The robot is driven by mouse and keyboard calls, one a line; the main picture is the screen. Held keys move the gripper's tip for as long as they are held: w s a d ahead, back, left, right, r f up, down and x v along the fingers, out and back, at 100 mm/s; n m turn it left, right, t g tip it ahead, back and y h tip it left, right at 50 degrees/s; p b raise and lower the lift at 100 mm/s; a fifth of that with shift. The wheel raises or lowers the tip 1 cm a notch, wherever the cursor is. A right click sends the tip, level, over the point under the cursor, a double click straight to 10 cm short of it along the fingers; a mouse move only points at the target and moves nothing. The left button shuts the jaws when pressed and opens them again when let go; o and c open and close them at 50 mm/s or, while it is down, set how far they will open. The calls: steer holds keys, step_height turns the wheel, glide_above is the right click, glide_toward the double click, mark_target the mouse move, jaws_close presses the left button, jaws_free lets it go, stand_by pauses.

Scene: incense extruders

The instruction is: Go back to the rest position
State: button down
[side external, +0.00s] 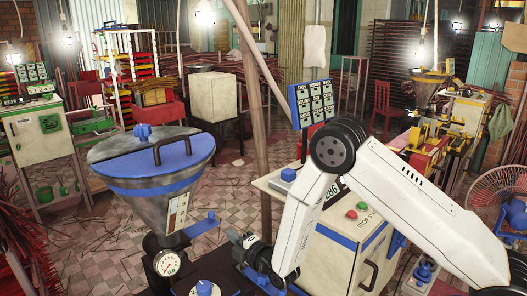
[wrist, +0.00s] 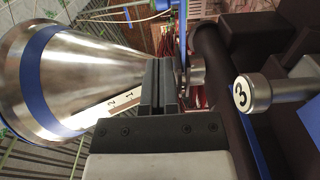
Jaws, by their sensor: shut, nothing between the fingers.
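My gripper (wrist: 160,85) has its two dark fingers pressed together in the wrist view, with nothing seen between them. In the side external view my white arm comes in from the right and bends down, with the gripper (side external: 236,238) low in the middle, just right of the metal hopper (side external: 140,205). The fingertips are small and hard to make out there. In the wrist view the hopper's steel cone (wrist: 95,70) with its blue band fills the left side, close to the fingers. Whether they touch it cannot be told.
The hopper has a blue lid (side external: 150,160), a handle and a pressure gauge (side external: 167,263). A round end marked 3 (wrist: 250,93) is right of the fingers. A cream cabinet (side external: 355,235) with buttons stands behind my arm. A fan (side external: 497,195) is at right.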

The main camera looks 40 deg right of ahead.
steer(key=shift+r, duration=0.1)
steer(key=s+d+r+m+g, duration=0.2)
steer(key=s+m+g, duration=0.5)
steer(key=s, duration=0.5)
steer(key=s+d+r+m+g, duration=0.2)
steer(key=s+d+m+g, duration=0.2)
steer(key=s+m+g, duration=0.4)
steer(key=s+m, duration=0.3)
steer(key=s, duration=0.2)
steer(key=shift+s+d+r, duration=0.15)
steer(key=shift+d+r, duration=0.05)
steer(key=shift+d, duration=0.2)
